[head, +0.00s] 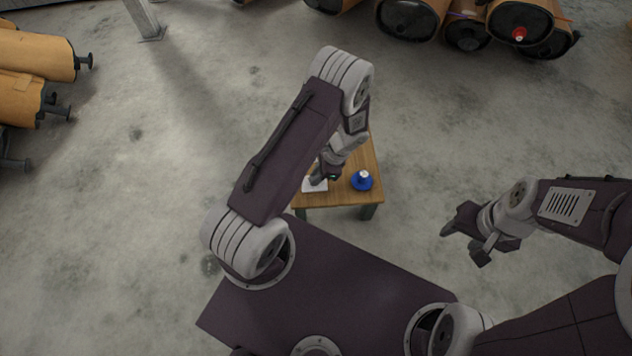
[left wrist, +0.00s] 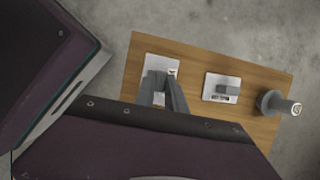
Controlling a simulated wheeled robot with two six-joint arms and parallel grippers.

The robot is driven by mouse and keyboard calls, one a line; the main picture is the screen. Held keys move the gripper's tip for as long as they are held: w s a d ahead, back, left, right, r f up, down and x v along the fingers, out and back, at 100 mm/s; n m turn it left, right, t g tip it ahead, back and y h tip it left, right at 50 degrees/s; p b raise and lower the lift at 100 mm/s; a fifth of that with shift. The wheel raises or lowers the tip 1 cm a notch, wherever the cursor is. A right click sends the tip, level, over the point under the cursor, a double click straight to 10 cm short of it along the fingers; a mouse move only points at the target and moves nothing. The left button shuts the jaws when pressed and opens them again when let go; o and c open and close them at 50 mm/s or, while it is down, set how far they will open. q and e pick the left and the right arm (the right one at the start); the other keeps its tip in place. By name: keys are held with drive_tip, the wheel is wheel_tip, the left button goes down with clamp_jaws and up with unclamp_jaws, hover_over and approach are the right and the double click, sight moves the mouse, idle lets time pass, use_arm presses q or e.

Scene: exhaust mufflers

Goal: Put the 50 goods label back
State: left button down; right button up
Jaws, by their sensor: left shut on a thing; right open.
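A white label (left wrist: 157,66) is at the left part of a small wooden table in the left wrist view. My left gripper (left wrist: 164,76) is shut on it, and the fingers hide part of it. I cannot tell whether it touches the tabletop, and its print is not legible. In the head view my left gripper (head: 320,178) is low over the table's left side, beside a white card (head: 312,186). A second white label (left wrist: 222,88) with a grey block and dark print lies to the right. My right gripper (head: 464,246) is open and empty, away from the table.
The wooden table (head: 335,198) also carries a round-based blue thing with a white top (head: 362,181), right of my left gripper. Orange mufflers (head: 36,55) lie at the left, and dark-ended ones (head: 408,20) at the back. Concrete floor around the table is clear.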

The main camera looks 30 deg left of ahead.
use_arm(q)
wheel_tip(320, 180, down, 4)
drive_tip(key=shift+r+b, duration=0.25)
drive_tip(key=shift+b, duration=0.55)
drive_tip(key=shift+r, duration=0.25)
drive_tip(key=c, duration=1.4)
unclamp_jaws()
drive_tip(key=shift+f, duration=0.15)
use_arm(e)
wheel_tip(320, 180, down, 2)
drive_tip(key=shift+f, duration=0.2)
use_arm(q)
drive_tip(key=p+v, duration=0.7)
drive_tip(key=v, duration=0.5)
drive_tip(key=s+r+n+t+h, duration=0.1)
drive_tip(key=s+r+n, duration=0.2)
drive_tip(key=r+n, duration=0.1)
drive_tip(key=s+r+n+t+h, duration=0.1)
drive_tip(key=s+r+n, duration=0.3)
drive_tip(key=r, duration=0.3)
drive_tip(key=s+r+n+t+h, duration=0.1)
drive_tip(key=s+r+n+h, duration=0.1)
drive_tip(key=s+r+n, duration=0.2)
drive_tip(key=shift+d+r+p, duration=0.25)
drive_tip(key=shift+r+p, duration=0.05)
drive_tip(key=shift+r, duration=0.95)
use_arm(e)
wheel_tip(320, 180, up, 7)
drive_tip(key=shift+r, duration=0.15)
